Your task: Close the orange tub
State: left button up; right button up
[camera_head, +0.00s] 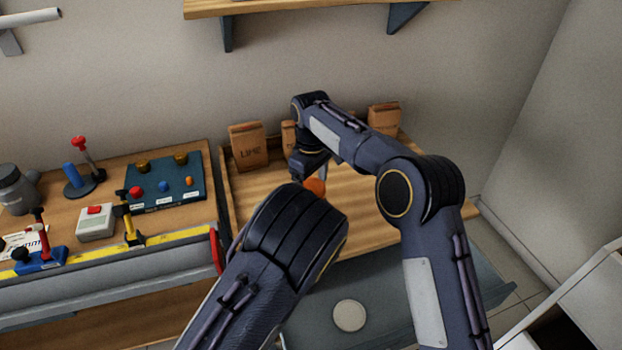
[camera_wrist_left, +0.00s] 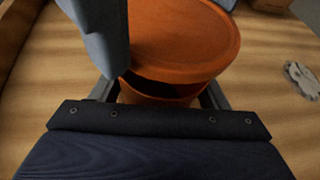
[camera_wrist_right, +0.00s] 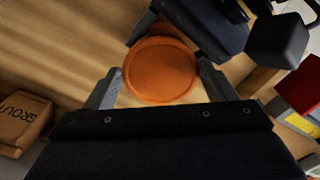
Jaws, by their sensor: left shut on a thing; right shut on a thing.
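The orange tub (camera_wrist_left: 150,97) stands on the wooden bench, between the fingers of my left gripper (camera_wrist_left: 160,95), which is shut on it. The round orange lid (camera_wrist_right: 160,70) is between the fingers of my right gripper (camera_wrist_right: 160,80), shut on it. In the left wrist view the lid (camera_wrist_left: 185,40) is over the tub, with a dark gap between lid and rim at the near side; it looks offset or tilted. In the head view a bit of orange (camera_head: 315,186) shows below my right gripper (camera_head: 312,170); my left arm hides the rest and my left gripper.
Paper bags, one marked LIME (camera_head: 248,147), stand along the back of the bench; a GROUT bag (camera_wrist_right: 22,118) is near my right gripper. A grey gear-like disc (camera_wrist_left: 302,80) lies on the wood. A cluttered workbench with a blue board (camera_head: 165,183) is at left.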

aim_at(312, 188)
dwell(0.4)
jog(key=shift+f, duration=0.9)
jog(key=shift+f, duration=0.4)
jog(key=shift+s+d+f, duration=0.1)
jog(key=shift+d+f, duration=0.05)
jog(key=shift+f, duration=0.5)
jog(key=shift+c, duration=0.4)
jog(key=shift+c, duration=0.4)
jog(key=shift+s+r+t, duration=0.3)
jog(key=shift+r+t, duration=0.2)
jog(key=shift+r, duration=0.05)
jog(key=shift+a, duration=0.2)
